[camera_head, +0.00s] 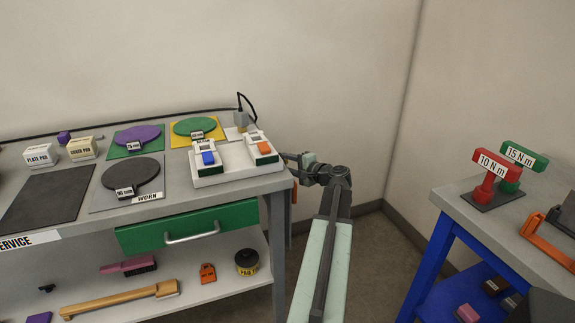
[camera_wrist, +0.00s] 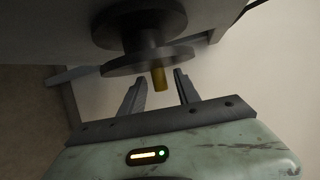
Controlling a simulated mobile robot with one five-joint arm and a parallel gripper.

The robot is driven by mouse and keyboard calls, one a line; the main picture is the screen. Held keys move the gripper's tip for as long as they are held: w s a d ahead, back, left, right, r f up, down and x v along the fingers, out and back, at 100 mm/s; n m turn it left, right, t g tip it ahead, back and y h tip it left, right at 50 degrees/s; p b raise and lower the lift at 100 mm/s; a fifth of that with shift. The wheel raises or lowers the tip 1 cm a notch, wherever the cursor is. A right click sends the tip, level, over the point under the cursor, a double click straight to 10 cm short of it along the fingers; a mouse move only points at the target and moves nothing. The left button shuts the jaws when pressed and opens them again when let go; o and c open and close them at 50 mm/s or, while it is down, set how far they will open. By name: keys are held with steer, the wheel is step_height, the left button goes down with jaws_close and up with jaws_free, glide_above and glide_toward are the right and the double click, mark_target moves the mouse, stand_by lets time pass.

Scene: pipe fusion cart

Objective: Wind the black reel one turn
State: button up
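The black reel (camera_wrist: 140,35) shows in the wrist view, with two dark flanges and a narrower core, mounted at the underside or side of a grey surface. A short yellow peg (camera_wrist: 159,77) sticks out from its near flange. My gripper (camera_wrist: 160,88) is open, with one finger on each side of the peg. A gap shows beside each finger, and the far end of the peg lies between them. In the head view my gripper (camera_head: 288,157) is at the right end of the workbench; the reel cannot be made out there.
The grey workbench (camera_head: 75,205) carries coloured discs, small boxes and a white tray (camera_head: 240,180) near its right end. A green drawer (camera_head: 190,227) sits below. A blue-legged table (camera_head: 465,209) with red and green tools stands right. Floor between them is clear.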

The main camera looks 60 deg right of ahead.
steer(key=p+v, duration=0.1)
steer(key=v, duration=0.6)
steer(key=shift+s+p, duration=0.3)
steer(key=shift+s, duration=0.05)
steer(key=shift+a+r, duration=0.1)
